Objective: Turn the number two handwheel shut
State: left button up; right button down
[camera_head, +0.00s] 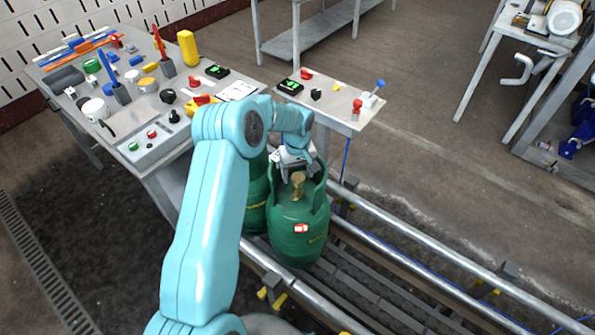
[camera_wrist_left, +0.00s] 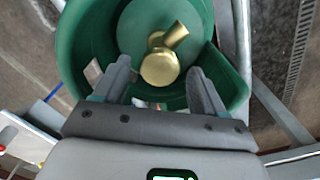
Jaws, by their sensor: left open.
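A green gas cylinder (camera_head: 298,225) stands upright on the conveyor, with a brass valve (camera_head: 298,182) inside its collar. A second green cylinder (camera_head: 256,200) stands behind my arm, mostly hidden. I cannot read a number on either one. My left gripper (camera_head: 297,162) is above the front cylinder's collar. In the left wrist view, the open fingers (camera_wrist_left: 160,67) stand on either side of the valve's round brass top (camera_wrist_left: 160,68), with a gap on each side. A brass outlet (camera_wrist_left: 176,34) sticks out from it. My right gripper is in neither view.
The conveyor's metal rails (camera_head: 440,255) run to the lower right. A cluttered grey workbench (camera_head: 150,175) stands at the left. A small side table (camera_head: 345,118) with several small parts is behind the cylinders. The floor at the right is mostly clear.

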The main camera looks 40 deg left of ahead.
pick_arm(q)
jog(key=c, duration=1.1)
jog(key=shift+o, duration=0.2)
